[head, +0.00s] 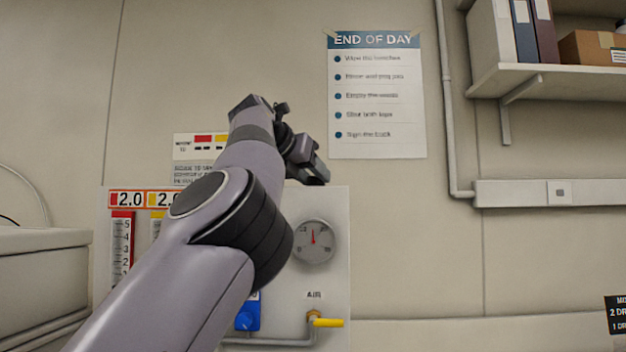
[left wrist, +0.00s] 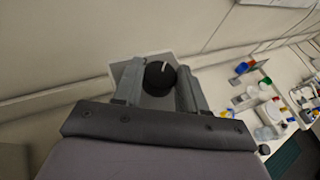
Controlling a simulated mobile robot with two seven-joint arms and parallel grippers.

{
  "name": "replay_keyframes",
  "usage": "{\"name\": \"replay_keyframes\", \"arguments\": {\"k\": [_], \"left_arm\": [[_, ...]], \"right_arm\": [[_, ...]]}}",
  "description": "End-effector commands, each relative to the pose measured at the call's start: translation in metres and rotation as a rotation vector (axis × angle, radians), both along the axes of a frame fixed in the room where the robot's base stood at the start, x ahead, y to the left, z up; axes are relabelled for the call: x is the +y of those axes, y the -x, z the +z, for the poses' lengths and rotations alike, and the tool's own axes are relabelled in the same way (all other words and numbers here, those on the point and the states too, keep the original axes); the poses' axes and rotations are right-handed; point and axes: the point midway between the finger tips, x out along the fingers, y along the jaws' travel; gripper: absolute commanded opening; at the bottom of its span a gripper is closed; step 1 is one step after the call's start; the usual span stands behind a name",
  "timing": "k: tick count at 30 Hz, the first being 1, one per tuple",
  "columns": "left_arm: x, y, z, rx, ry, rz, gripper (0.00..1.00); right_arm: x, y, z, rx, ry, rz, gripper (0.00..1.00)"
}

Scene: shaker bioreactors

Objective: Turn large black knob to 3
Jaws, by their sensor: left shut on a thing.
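The large black knob (left wrist: 160,77) shows in the left wrist view, on a light plate, with a white pointer line on its face. My left gripper (left wrist: 160,88) has one finger on each side of the knob and is shut on it. In the head view my left gripper (head: 308,162) is raised in front of the wall, above the panel with the gauge. I cannot make out the knob or its number marks in the head view. My right gripper is in neither view.
A poster (head: 377,110) hangs behind, and a shelf (head: 550,78) is at right. In the left wrist view, a bench at right holds several small containers.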

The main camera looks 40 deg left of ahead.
Motion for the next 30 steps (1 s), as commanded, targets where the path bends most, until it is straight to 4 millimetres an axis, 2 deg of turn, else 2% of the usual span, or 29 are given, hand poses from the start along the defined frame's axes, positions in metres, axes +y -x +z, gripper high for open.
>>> {"name": "replay_keyframes", "arguments": {"k": [15,21,30], "left_arm": [[0.007,-0.001,0.005,0.003,0.004,-0.431,0.11],[0.008,-0.001,0.003,0.004,0.002,-0.528,0.11],[0.008,-0.002,-0.001,0.006,0.0,-0.587,0.11]], "right_arm": [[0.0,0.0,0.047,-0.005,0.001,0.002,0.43],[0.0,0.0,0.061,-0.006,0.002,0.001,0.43],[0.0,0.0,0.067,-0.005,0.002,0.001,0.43]]}}
